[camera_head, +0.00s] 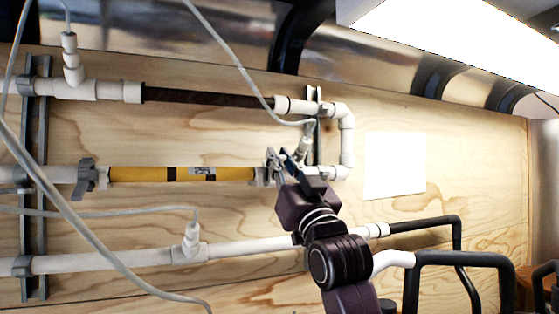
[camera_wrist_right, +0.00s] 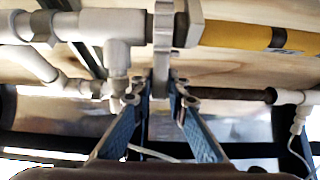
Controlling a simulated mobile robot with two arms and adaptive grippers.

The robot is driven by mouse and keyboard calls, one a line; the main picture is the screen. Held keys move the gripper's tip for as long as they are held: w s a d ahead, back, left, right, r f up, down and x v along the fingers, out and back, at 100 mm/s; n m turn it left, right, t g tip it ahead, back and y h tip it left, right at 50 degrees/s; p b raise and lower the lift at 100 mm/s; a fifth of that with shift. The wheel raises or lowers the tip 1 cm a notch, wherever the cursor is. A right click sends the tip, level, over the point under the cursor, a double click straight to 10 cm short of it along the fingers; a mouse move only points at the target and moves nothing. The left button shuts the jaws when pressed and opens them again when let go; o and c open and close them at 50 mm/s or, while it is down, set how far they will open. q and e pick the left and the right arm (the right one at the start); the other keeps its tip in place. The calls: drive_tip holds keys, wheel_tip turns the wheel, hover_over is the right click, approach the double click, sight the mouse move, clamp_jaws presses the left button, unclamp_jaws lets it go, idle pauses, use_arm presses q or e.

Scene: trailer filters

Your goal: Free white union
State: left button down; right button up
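The yellow filter tube (camera_head: 140,174) lies level along the middle pipe on the plywood wall. A pale union joins its right end in the head view, largely hidden by my right gripper (camera_head: 287,158). In the right wrist view, where the scene appears inverted, this white union (camera_wrist_right: 163,27) sits between the white pipe fitting and the yellow tube (camera_wrist_right: 238,36). Its narrow wing points down between the fingers of my right gripper (camera_wrist_right: 160,98). The fingers are apart, with a gap visible around the wing; contact cannot be told. My left gripper is not in view.
A grey winged union (camera_head: 85,178) is at the tube's left end. A dark filter tube (camera_head: 205,97) runs above, and a white pipe (camera_head: 250,246) below. Loose grey cables (camera_head: 90,240) hang across the left side. A white sheet (camera_head: 394,165) is on the wall.

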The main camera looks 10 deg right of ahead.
drive_tip(key=shift+o, duration=0.3)
drive_tip(key=shift+s, duration=0.1)
drive_tip(key=v, duration=1.2)
